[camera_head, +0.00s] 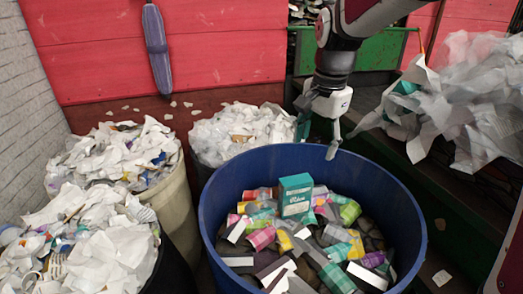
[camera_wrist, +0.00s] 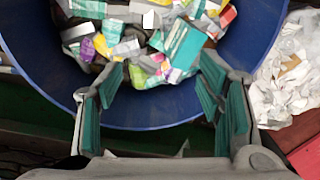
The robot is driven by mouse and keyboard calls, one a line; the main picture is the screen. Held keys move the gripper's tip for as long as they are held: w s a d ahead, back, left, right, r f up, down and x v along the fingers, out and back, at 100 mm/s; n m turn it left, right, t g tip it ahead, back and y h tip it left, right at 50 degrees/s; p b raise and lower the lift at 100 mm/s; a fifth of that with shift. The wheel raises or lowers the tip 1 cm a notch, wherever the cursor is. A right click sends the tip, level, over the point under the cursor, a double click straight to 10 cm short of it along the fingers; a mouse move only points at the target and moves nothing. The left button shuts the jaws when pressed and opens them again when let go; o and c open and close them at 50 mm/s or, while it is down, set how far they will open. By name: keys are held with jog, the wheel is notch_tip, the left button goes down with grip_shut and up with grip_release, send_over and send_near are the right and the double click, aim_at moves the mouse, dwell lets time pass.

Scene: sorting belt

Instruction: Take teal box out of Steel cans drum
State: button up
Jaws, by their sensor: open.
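The teal box (camera_head: 295,195) stands upright on top of the heap of cans inside the blue drum (camera_head: 213,203), toward the back of the heap. In the wrist view the teal box (camera_wrist: 184,45) lies beyond the fingertips, a little right of centre, and the blue drum (camera_wrist: 150,113) shows its near wall. My gripper (camera_head: 318,135) is above the back rim of the drum, apart from the box. Its two teal-padded fingers (camera_wrist: 162,98) are spread wide with nothing between them. The box's lower end is partly hidden among the cans.
Several bins of crumpled paper stand at the left, and one bin of paper (camera_head: 240,130) is behind the drum. A heap of clear plastic (camera_head: 465,100) lies on the belt at the right. A red wall (camera_head: 215,45) closes the back.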

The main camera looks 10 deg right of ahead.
aim_at(296, 180)
jog(key=w+f+m+b, duration=0.1)
jog(key=w+f, duration=0.2)
jog(key=f, duration=0.2)
jog(key=w+f+m+g+b, duration=0.1)
jog(key=w+f+m, duration=0.1)
jog(key=w+f, duration=0.2)
jog(key=w+f+m+b, duration=0.1)
jog(key=w+f+b, duration=0.1)
jog(key=w+f, duration=0.2)
jog(key=shift+w+f+m+g, duration=0.2)
jog(key=shift+f+m+g, duration=0.2)
jog(key=shift+f, duration=0.6)
notch_tip(296, 180, down, 8)
jog(key=shift+r+b, duration=0.15)
jog(key=shift+b, duration=0.15)
jog(key=shift+w+f, duration=0.15)
jog(key=shift+f, duration=2.85)
jog(key=c, duration=0.9)
